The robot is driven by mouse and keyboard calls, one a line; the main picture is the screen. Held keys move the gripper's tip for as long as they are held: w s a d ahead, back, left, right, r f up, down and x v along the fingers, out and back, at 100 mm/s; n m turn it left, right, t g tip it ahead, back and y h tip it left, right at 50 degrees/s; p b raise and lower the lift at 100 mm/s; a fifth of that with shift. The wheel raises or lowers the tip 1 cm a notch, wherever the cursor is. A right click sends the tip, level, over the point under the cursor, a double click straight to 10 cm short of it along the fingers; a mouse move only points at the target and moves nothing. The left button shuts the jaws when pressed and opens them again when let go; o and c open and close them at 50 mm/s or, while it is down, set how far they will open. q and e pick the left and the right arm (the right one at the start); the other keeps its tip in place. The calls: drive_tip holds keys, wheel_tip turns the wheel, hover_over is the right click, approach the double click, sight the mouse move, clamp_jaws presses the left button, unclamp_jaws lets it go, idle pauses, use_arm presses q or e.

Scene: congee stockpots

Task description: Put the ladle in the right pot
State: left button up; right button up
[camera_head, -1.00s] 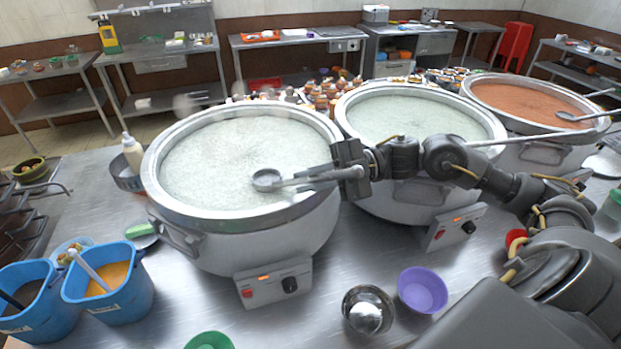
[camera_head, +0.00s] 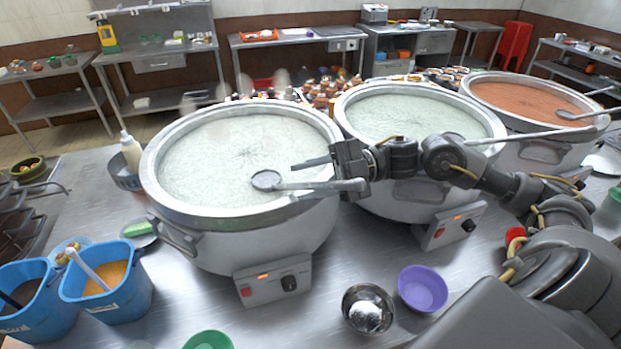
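A grey ladle (camera_head: 266,180) lies in the left pot (camera_head: 190,215) of pale congee, its bowl at the congee surface and its handle reaching right over the rim. My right gripper (camera_head: 314,174) is at that rim with its fingers spread, one above and one along the handle; whether either touches it I cannot tell. The middle pot (camera_head: 385,203) also holds pale congee and is partly hidden by my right arm. The far-right pot (camera_head: 540,150) holds orange-red congee, with another ladle (camera_head: 572,115) in it. My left gripper is not in view.
A long handle (camera_head: 540,136) crosses in front of the far-right pot. A purple bowl (camera_head: 423,289), a metal bowl (camera_head: 367,309) and a green bowl (camera_head: 208,340) stand in front. Blue buckets (camera_head: 110,300) are at lower left. Small jars crowd behind the pots.

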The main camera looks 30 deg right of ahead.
drive_tip(key=shift+d, duration=0.1)
drive_tip(key=shift+d+f+b, duration=0.15)
drive_tip(key=shift+d+b, duration=0.15)
drive_tip(key=b+v, duration=0.2)
drive_tip(key=v, duration=0.8)
drive_tip(key=shift+r, duration=0.2)
drive_tip(key=shift+s, duration=0.15)
